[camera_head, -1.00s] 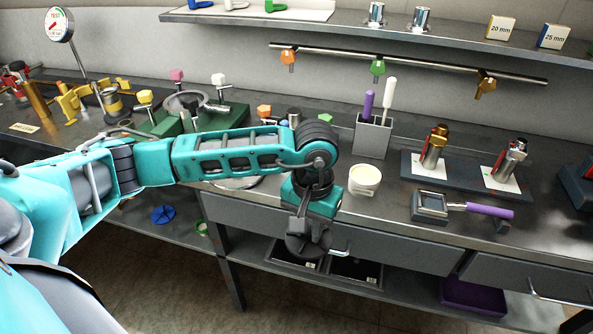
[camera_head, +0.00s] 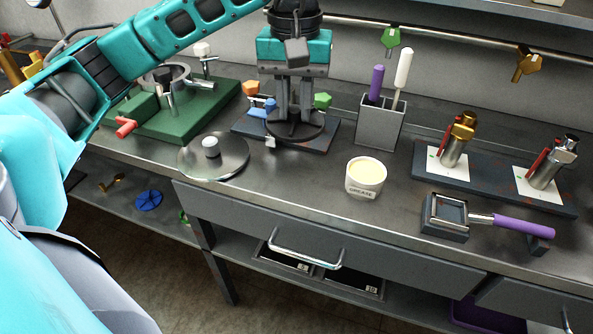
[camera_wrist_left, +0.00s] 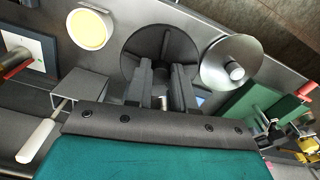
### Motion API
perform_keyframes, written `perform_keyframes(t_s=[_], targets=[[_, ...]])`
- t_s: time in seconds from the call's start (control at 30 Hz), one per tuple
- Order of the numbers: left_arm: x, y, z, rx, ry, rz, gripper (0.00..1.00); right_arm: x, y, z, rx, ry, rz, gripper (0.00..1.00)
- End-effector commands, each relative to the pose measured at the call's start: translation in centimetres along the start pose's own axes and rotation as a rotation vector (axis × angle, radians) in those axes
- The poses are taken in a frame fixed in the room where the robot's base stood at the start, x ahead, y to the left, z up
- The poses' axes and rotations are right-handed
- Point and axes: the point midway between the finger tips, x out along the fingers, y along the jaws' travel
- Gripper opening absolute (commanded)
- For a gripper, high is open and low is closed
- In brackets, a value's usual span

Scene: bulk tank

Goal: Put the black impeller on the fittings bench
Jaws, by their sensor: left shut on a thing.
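The black impeller (camera_head: 298,130) is a dark finned disc. My left gripper (camera_head: 294,112) is shut on it from above and holds it roughly level at the back part of the steel bench (camera_head: 305,190), over a dark plate (camera_head: 318,143). I cannot tell whether the disc touches the plate or hangs just above it. In the left wrist view the impeller (camera_wrist_left: 150,40) shows its vanes beyond the fingers (camera_wrist_left: 161,75), over the bench. My right gripper is not in view.
Orange (camera_head: 251,88), blue (camera_head: 262,107) and green (camera_head: 323,100) pieces stand around the impeller. A round steel lid (camera_head: 228,163) lies left of it. A holder (camera_head: 380,125) and grease tub (camera_head: 365,177) stand to the right. A blue impeller (camera_head: 149,200) lies on the lower shelf.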

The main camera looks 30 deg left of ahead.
Motion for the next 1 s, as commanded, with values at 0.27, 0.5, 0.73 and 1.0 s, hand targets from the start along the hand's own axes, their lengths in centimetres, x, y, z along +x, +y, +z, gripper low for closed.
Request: perform_keyframes(t_s=[0.27,0.5,0.73,1.0], targets=[[6.9,-0.1,0.0,-0.001,-0.001,-0.002,0.0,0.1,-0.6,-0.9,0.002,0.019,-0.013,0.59],[8.9,0.0,-0.1,-0.001,0.002,0.0,0.0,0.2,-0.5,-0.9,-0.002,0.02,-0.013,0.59],[12.0,-0.1,0.0,-0.002,-0.001,-0.002,0.0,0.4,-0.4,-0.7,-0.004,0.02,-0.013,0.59],[12.9,0.0,-0.1,0.0,0.003,0.0,0.0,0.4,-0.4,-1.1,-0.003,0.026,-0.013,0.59]])
